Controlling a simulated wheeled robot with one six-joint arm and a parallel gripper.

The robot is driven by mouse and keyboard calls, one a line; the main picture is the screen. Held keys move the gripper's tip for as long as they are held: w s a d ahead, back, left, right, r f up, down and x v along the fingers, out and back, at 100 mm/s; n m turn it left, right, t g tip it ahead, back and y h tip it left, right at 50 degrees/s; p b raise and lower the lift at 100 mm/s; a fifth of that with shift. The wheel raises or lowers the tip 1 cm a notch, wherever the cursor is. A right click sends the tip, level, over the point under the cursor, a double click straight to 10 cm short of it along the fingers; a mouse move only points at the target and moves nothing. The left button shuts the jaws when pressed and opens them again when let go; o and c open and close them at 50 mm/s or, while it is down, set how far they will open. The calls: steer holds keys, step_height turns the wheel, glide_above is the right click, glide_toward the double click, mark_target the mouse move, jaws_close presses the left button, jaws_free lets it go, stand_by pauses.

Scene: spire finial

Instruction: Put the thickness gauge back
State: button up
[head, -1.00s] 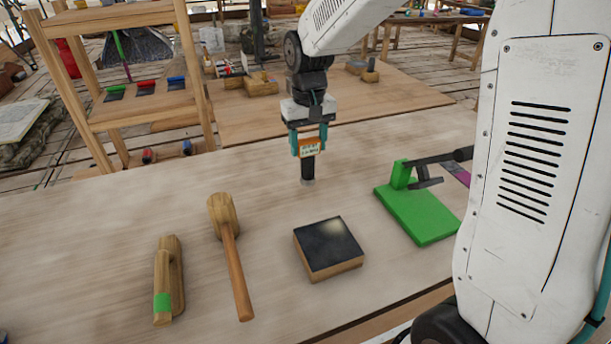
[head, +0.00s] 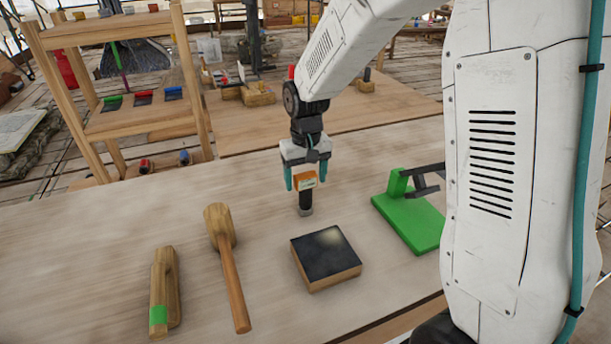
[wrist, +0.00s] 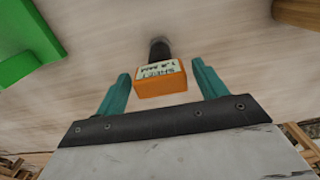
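The thickness gauge (head: 305,198) has an orange head with a pale label and a dark cylindrical body with a grey foot. It is upright, and its foot appears to rest on the workbench (head: 110,225), just behind the black-topped block (head: 326,254). My gripper (head: 305,184) is above it with its teal fingers on either side of the orange head. In the wrist view, the gauge head (wrist: 161,82) sits between the open fingers (wrist: 161,80), with a narrow gap on each side. The label's text is too small to read surely.
A green stand (head: 410,222) with a dark arm is to the right, partly hidden by my arm. A wooden mallet (head: 229,268) and a wooden float (head: 166,290) with a green patch lie left. A wooden shelf (head: 110,30) stands behind.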

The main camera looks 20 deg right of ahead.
step_height(320, 180, up, 12)
steer(key=s+d+r, duration=0.1)
steer(key=s+r, duration=0.2)
steer(key=s, duration=0.5)
steer(key=s+d+r, duration=0.1)
steer(key=s+r, duration=0.2)
steer(key=s, duration=0.5)
steer(key=s+d+f+t, duration=0.1)
steer(key=s+f, duration=0.1)
steer(key=s, duration=1.2)
steer(key=shift+f, duration=0.25)
